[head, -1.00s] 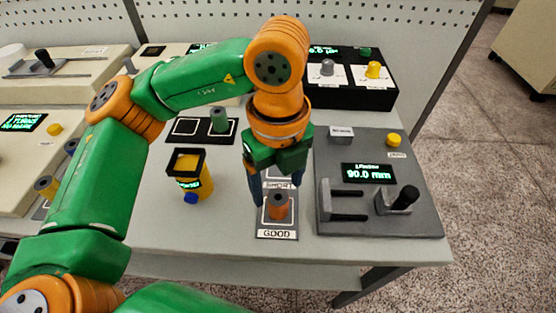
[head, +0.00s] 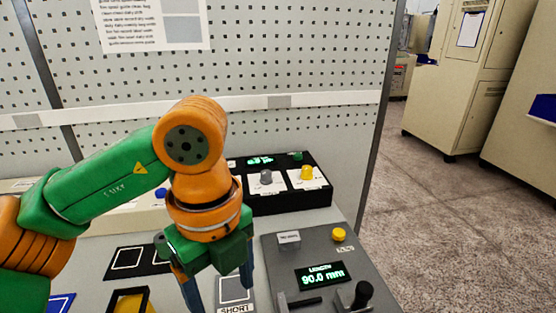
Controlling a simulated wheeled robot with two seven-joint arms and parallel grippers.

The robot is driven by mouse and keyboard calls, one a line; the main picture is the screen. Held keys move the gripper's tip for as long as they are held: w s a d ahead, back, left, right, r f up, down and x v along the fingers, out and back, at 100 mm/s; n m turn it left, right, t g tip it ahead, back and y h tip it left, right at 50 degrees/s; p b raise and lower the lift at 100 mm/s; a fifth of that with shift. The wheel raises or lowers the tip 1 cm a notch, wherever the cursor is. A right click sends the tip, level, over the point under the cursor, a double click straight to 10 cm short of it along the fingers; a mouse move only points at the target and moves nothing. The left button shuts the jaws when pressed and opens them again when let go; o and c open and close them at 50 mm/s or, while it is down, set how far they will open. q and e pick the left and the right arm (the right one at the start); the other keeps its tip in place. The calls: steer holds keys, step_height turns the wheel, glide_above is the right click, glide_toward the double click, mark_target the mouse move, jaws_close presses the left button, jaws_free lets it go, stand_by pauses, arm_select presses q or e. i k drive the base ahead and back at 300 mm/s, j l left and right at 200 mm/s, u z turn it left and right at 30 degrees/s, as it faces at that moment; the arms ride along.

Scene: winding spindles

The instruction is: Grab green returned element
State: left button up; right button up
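The green element is not visible in the head view. The black two-square plate (head: 128,262) shows at lower left, and its right part is hidden behind my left gripper. My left gripper (head: 220,300) points down at the bottom edge, its two dark fingers spread apart, with no object visible between them. The fingertips are near or past the frame edge. The SHORT plate (head: 235,290) shows behind and between the fingers. My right gripper is not in view.
A grey length gauge (head: 285,262) reading 90.0 mm stands close right of my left gripper. A black box (head: 290,203) with a grey knob, yellow knob and green button stands behind. A yellow-and-black holder (head: 130,300) is at lower left. A pegboard wall (head: 300,60) closes the back.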

mark_target(161, 244)
steer(key=k, duration=1.45)
